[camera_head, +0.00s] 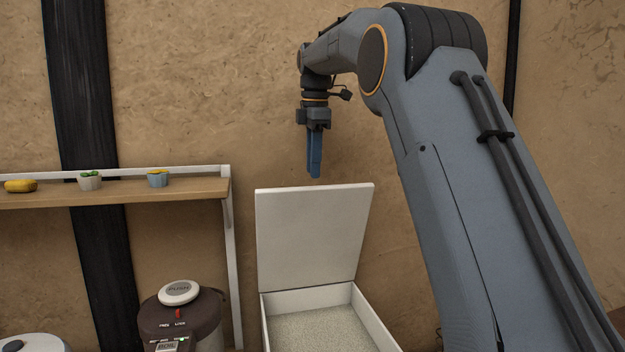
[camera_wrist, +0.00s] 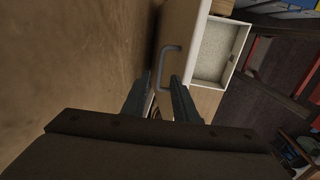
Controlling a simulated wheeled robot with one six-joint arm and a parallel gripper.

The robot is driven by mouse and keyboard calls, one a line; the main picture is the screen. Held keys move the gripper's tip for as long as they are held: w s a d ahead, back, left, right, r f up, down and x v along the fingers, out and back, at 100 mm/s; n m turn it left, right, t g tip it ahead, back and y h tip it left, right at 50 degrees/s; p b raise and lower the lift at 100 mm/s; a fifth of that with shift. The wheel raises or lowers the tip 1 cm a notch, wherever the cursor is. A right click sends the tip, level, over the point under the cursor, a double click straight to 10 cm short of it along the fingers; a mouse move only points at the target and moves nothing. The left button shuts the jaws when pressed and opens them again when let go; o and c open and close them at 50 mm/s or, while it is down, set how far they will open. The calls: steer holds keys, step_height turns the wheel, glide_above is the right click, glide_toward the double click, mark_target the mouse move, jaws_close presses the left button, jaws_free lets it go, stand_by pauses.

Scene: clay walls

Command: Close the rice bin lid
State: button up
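The rice bin (camera_head: 381,323) stands low against the wall in the head view, with pale grains inside. Its white lid (camera_head: 312,235) stands open, nearly upright at the back of the bin. My gripper (camera_head: 315,176) points down, with its fingertips just above the lid's top edge in this view; the depth between them is unclear. In the wrist view my gripper (camera_wrist: 158,82) has its two fingers apart, with nothing held between them. The bin (camera_wrist: 221,50) shows beyond the right finger, beside a tan panel with a grey handle (camera_wrist: 168,66).
A wooden shelf (camera_head: 120,191) at left holds a yellow item (camera_head: 20,186) and two small pots. Below it stand a dark brown appliance (camera_head: 178,318) with a push button and a white appliance (camera_head: 33,344). The wall lies close behind the lid.

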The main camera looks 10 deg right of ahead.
steer(key=shift+w+a+f+p, duration=0.15)
steer(key=shift+f+p, duration=0.2)
steer(key=shift+f, duration=0.9)
steer(key=shift+w+f+p, duration=0.15)
steer(key=shift+f+p, duration=0.2)
steer(key=shift+f, duration=0.85)
jaws_close()
steer(key=shift+r, duration=0.1)
